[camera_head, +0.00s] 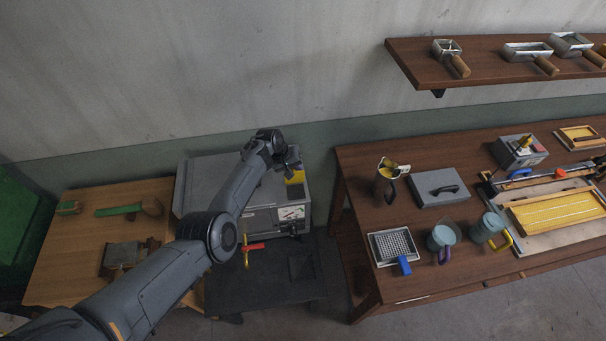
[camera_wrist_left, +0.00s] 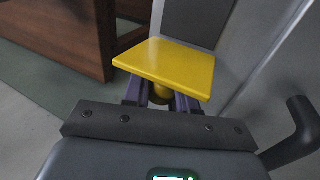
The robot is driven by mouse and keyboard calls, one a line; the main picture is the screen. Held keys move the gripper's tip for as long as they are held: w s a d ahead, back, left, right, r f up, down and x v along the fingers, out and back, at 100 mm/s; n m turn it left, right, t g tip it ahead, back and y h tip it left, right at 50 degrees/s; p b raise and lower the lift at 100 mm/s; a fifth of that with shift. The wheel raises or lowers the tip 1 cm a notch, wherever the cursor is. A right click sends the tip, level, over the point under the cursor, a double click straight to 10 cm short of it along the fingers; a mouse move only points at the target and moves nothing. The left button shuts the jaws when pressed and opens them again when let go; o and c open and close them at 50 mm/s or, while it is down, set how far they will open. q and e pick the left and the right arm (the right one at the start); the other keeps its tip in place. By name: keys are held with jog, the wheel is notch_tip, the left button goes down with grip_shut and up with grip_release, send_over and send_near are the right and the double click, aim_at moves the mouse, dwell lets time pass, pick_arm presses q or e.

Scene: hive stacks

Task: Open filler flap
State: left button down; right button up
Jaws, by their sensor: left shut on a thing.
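The grey machine (camera_head: 208,172) stands on a dark base, with a gauge on its front panel. A flat yellow flap (camera_head: 296,178) is at its right end. In the left wrist view the yellow flap (camera_wrist_left: 178,66) fills the upper middle, tilted, beside a grey wall. My left gripper (camera_head: 287,164) is at the flap, reaching over the machine from the left. Its fingers (camera_wrist_left: 160,97) are shut on a short yellow stem under the flap. The fingers partly hide the stem. My right gripper does not show.
A wooden table (camera_head: 70,250) with a green-handled brush (camera_head: 120,210) stands left of the machine. A brown table (camera_head: 350,160) with tools, mugs and a frame stands right, across a narrow gap. A shelf (camera_head: 480,70) hangs above it. A black handle (camera_wrist_left: 295,130) is close to my left gripper.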

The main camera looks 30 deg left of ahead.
pick_arm(q)
jog(key=shift+w+f, duration=0.1)
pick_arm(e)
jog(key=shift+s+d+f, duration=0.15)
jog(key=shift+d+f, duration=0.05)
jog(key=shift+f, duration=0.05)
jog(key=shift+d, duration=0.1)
pick_arm(q)
jog(key=c, duration=1)
grip_release()
jog(key=shift+o, duration=0.2)
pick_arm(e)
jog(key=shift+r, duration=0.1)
pick_arm(q)
jog(key=shift+a+r+p, duration=0.15)
jog(key=shift+r+p, duration=0.15)
jog(key=shift+r, duration=0.2)
jog(key=p+v, duration=0.2)
jog(key=v, duration=0.7)
jog(key=shift+a+r+g+p, duration=0.25)
jog(key=shift+r+g+p, duration=0.05)
jog(key=shift+p, duration=0.1)
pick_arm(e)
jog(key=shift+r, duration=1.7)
